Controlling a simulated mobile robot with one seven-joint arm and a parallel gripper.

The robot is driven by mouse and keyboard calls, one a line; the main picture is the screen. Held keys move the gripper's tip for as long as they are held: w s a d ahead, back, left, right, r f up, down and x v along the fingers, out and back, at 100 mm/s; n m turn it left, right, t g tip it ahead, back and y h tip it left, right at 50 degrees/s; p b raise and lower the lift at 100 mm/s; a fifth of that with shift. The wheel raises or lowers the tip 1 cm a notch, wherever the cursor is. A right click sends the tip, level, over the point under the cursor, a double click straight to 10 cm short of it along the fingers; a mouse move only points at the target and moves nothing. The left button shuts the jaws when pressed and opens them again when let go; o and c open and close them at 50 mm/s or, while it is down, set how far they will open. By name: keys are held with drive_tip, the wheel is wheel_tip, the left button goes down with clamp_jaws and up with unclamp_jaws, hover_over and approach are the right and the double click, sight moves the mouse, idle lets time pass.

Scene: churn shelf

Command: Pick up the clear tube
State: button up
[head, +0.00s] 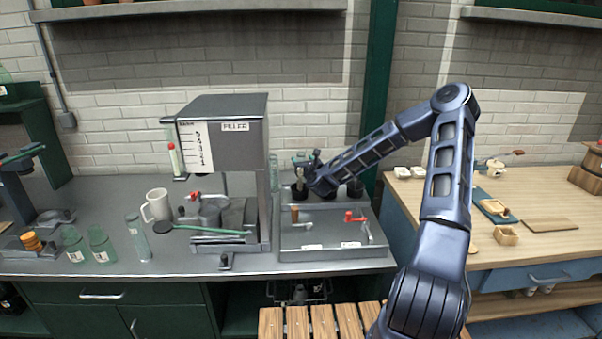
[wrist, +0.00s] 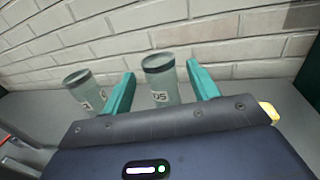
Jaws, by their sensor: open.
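In the wrist view, a clear greenish tube with a dark rim and a printed label (wrist: 161,82) stands upright by the back wall. My gripper (wrist: 161,70) is open, and its two teal fingers appear on either side of this tube, with no contact visible. A second similar labelled tube (wrist: 84,92) stands to the left, outside the fingers. In the head view my gripper (head: 304,166) is at the back of the counter, right of the grey filler machine; the tube there is hard to make out. Another clear upright tube (head: 137,238) stands at the counter's front left.
The filler machine (head: 222,130) stands just left of my gripper. A grey tray (head: 330,252) with a red-handled tap (head: 355,217) lies in front of it. A white mug (head: 157,205) and green bottles (head: 101,245) are at left. A wooden worktop (head: 550,247) is at right.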

drive_tip(key=shift+x, duration=1.4)
clamp_jaws()
drive_tip(key=shift+r, duration=0.1)
